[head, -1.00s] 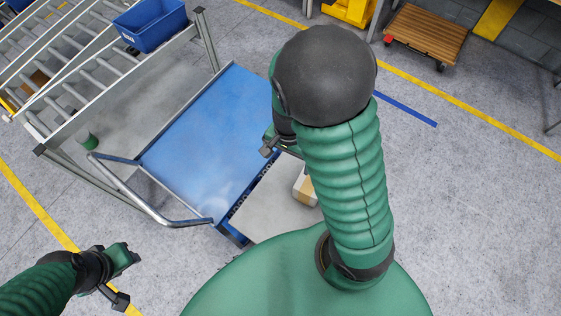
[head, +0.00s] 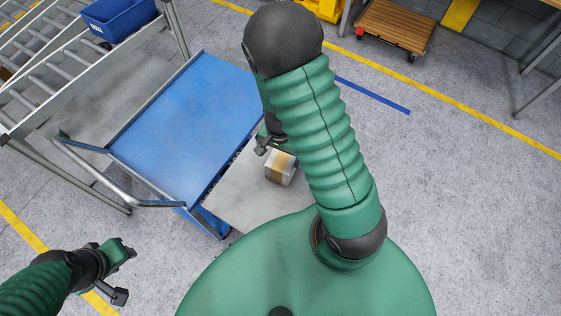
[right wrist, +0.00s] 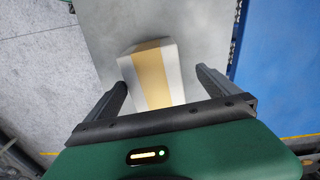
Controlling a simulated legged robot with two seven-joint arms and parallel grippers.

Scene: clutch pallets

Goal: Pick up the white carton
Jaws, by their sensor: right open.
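The white carton (head: 281,168) with a tan tape band sits on a grey panel beside the blue cart, partly behind my right arm in the head view. In the right wrist view the carton (right wrist: 152,78) lies ahead of and partly between the two fingers of my right gripper (right wrist: 163,82), its near end hidden by the gripper body. My right gripper (head: 266,143) is open and empty, just above and left of the carton in the head view. My left gripper (head: 122,270) is at lower left, away from the carton; its jaw opening is too small to judge.
A blue platform cart (head: 190,125) with a metal handle (head: 130,190) stands left of the grey panel (head: 235,190). A roller conveyor (head: 60,85) with a blue bin (head: 118,20) is at upper left. A wooden dolly (head: 395,25) stands at the back. The floor on the right is clear.

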